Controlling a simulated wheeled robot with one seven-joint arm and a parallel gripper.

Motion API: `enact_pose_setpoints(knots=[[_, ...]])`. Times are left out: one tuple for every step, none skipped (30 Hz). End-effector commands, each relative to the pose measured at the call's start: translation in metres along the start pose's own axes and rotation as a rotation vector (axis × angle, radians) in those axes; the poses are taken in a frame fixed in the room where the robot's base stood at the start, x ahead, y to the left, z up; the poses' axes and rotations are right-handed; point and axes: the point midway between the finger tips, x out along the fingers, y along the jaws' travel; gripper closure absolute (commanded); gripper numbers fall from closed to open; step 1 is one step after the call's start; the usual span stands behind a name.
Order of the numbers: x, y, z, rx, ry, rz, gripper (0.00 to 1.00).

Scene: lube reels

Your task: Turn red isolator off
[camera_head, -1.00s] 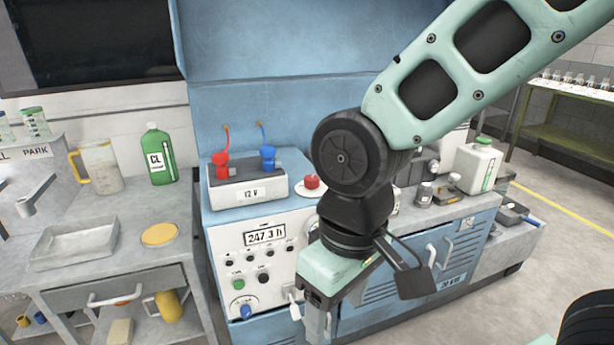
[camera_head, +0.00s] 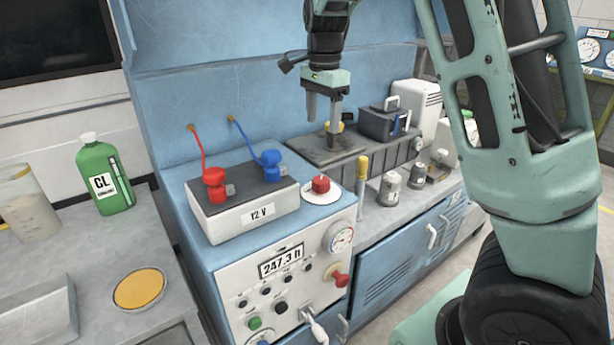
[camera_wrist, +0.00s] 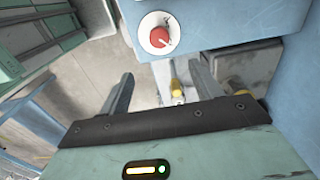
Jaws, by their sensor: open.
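The red isolator (camera_head: 320,185) is a small red knob on a round white plate, on the blue console's top to the right of the 12 V battery (camera_head: 242,203). It also shows in the wrist view (camera_wrist: 159,37), at the top middle, beyond my fingers. My gripper (camera_head: 322,122) is open and empty, with its fingers pointing down. In the head view it appears above the isolator and apart from it. In the wrist view both fingers of my gripper (camera_wrist: 161,88) are spread, with nothing between them at the tips.
Red and blue terminals with cables (camera_head: 214,184) stand on the battery. Another red knob (camera_head: 341,281) and a gauge (camera_head: 340,237) are on the front panel. A yellow-topped post (camera_head: 362,172) and grey cans (camera_head: 390,188) stand to the right.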

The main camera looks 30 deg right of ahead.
Motion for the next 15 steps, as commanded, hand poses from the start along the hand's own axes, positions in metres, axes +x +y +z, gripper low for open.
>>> enact_pose_setpoints(knots=[[0.004,0.000,-0.001,0.004,0.000,0.002,0.36],[0.007,0.000,0.000,0.004,0.000,0.004,0.36],[0.012,0.001,0.000,0.003,-0.001,0.005,0.36],[0.017,0.001,0.000,0.003,-0.001,0.004,0.36],[0.022,0.001,0.000,0.003,-0.001,0.005,0.36],[0.029,0.001,0.000,0.002,-0.001,0.005,0.36],[0.035,0.001,0.000,0.001,-0.001,0.006,0.36],[0.042,0.001,0.000,0.001,-0.001,0.006,0.36],[0.050,0.001,0.001,0.001,-0.001,0.006,0.36],[0.057,0.001,0.001,0.002,-0.001,0.006,0.36],[0.063,0.001,0.001,0.001,-0.001,0.006,0.36],[0.071,0.001,0.001,0.000,-0.001,0.006,0.36],[0.078,0.001,0.001,0.000,-0.002,0.006,0.36],[0.084,0.001,0.001,0.001,-0.002,0.006,0.36],[0.092,0.002,0.000,0.000,-0.001,0.006,0.36]])
